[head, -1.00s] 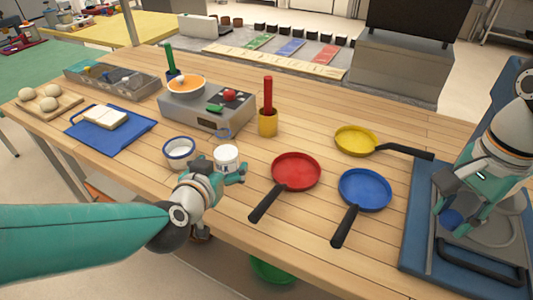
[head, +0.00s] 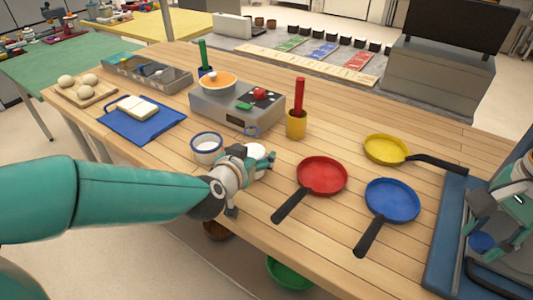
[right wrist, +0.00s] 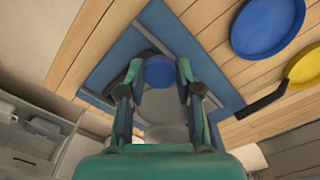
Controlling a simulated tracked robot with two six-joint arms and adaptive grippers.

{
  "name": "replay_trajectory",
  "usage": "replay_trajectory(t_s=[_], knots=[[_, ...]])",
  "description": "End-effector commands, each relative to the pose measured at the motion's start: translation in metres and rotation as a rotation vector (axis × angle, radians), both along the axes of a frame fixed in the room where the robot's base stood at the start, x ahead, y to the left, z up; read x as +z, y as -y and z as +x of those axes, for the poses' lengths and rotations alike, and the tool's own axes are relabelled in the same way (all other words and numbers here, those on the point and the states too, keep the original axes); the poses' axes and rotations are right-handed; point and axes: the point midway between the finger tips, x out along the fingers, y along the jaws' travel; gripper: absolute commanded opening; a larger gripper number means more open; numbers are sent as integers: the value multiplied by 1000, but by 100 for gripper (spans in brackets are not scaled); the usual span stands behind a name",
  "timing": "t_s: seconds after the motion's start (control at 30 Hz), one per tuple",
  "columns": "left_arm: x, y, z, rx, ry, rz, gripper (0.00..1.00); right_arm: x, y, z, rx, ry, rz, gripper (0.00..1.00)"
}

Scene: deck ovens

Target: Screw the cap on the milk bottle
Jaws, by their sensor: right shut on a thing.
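A white round object (head: 255,150), possibly the top of the milk bottle, stands on the wooden counter, partly hidden by my left gripper. My left gripper (head: 268,163) is right at its near side; whether its fingers grasp it cannot be told. A blue round cap (head: 481,242) is at my right gripper (head: 490,240), low at the right edge of the head view. In the right wrist view, the cap (right wrist: 159,72) lies between the fingertips of my right gripper (right wrist: 159,80), which is shut on it.
A blue-rimmed white pot (head: 207,142) stands left of my left gripper. A red pan (head: 322,175), a blue pan (head: 392,200) and a yellow pan (head: 386,149) lie to the right. A stove (head: 232,112) and a yellow cup (head: 296,125) stand behind. A blue mat (head: 447,225) lies under my right gripper.

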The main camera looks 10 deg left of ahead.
Motion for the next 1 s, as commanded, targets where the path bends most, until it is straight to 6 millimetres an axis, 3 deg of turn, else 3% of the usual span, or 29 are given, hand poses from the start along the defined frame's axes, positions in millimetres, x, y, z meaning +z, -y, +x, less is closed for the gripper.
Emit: replay_trajectory(t_s=[0.07,0.33,1.0], knots=[[0,0,0,0,0,0,59,0,0,0,0,0,0,24],[0,0,0,1,0,0,14,0,0,0,1,0,0,24],[12,-1,0,3,4,0,14,6,-1,1,2,0,0,24]])
